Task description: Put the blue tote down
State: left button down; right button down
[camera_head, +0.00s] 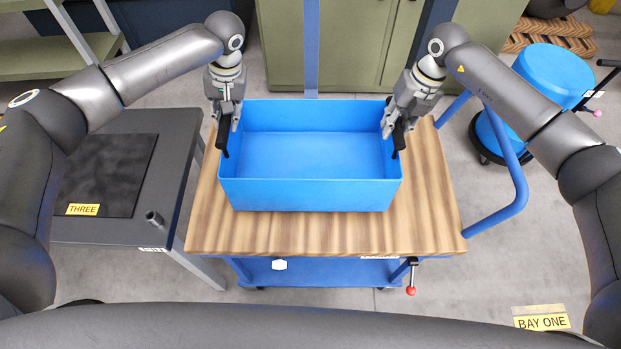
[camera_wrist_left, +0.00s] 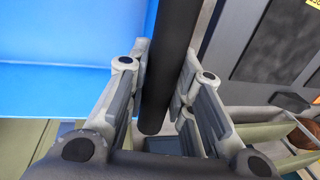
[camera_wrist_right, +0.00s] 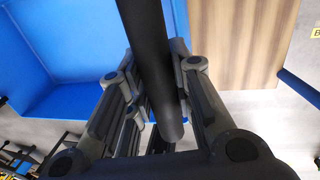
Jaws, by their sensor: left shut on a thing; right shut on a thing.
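The blue tote (camera_head: 310,195) is an open, empty box over the wooden top of the blue cart (camera_head: 430,225). I cannot tell whether its base touches the wood. My left gripper (camera_head: 226,135) is shut on the black handle at the tote's left end; the dark bar also shows between the fingers in the left wrist view (camera_wrist_left: 165,100). My right gripper (camera_head: 394,130) is shut on the black handle at the right end, seen in the right wrist view (camera_wrist_right: 158,95). The tote looks level.
A grey table (camera_head: 185,150) with a black mat (camera_head: 105,180) and a label reading THREE stands close on the left. Green cabinets (camera_head: 350,45) stand behind. A BAY ONE label (camera_head: 541,322) lies at lower right.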

pick_arm(q)
jog(key=shift+w+f+b, duration=0.2)
jog(key=shift+f+b, duration=0.4)
jog(key=shift+f, duration=0.15)
pick_arm(e)
jog(key=shift+w+f, duration=0.2)
jog(key=shift+f, duration=0.5)
pick_arm(q)
jog(key=shift+s+f+b, duration=0.1)
jog(key=shift+f+b, duration=0.6)
jog(key=shift+b, duration=0.05)
pick_arm(e)
jog(key=shift+s+f, duration=0.1)
jog(key=shift+f, duration=0.6)
pick_arm(q)
jog(key=c, duration=1.7)
grip_release()
pick_arm(e)
jog(key=c, duration=1.7)
grip_release()
jog(key=shift+f, duration=0.1)
pick_arm(q)
jog(key=o, duration=0.4)
jog(key=shift+s, duration=0.1)
pick_arm(e)
jog(key=o, duration=0.4)
jog(key=shift+s, duration=0.1)
